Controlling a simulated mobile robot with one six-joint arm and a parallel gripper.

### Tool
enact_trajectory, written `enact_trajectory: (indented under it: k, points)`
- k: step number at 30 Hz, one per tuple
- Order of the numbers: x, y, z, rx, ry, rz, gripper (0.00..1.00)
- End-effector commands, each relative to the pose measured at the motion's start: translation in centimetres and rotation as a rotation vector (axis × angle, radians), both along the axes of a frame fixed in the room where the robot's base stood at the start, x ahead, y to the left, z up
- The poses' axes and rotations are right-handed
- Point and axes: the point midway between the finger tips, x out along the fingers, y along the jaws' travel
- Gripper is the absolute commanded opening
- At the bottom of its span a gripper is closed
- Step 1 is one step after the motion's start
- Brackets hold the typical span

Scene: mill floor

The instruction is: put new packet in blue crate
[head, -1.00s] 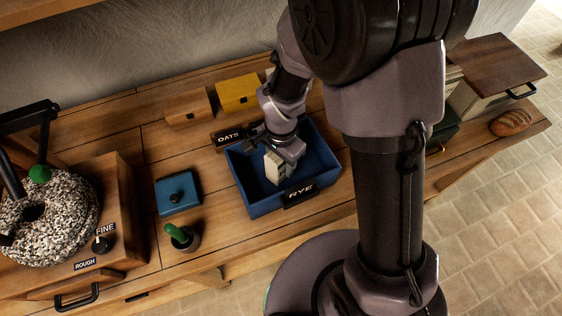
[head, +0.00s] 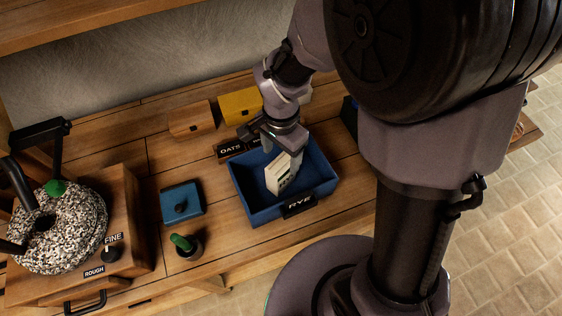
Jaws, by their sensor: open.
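The blue crate (head: 248,206) stands on the wooden bench with a RYE label on its front. A pale packet (head: 280,176) with dark marks is inside the crate, standing on edge and leaning a little. My gripper (head: 282,151) is open just above and behind the packet, over the crate's back part. One finger shows to the left of the packet's top; the other is close to its upper right, and I cannot tell whether it touches. The packet's underside is hidden.
An OATS label (head: 231,150) is at the crate's back left. An orange-brown box (head: 191,121) and a yellow box (head: 240,105) stand behind. A blue lidded box (head: 182,201), a green-handled tool (head: 183,243) and a millstone (head: 75,235) are left.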

Motion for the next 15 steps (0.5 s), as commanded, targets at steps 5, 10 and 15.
enact_trajectory:
  k: [5,10,15]
  points:
    - [-0.1,-0.2,2.8,0.007,-0.012,0.007,0.69]
    - [-2.4,-3.2,11.1,0.075,-0.177,0.124,0.69]
    - [-8.0,-6.0,17.9,0.089,-0.408,0.308,0.69]
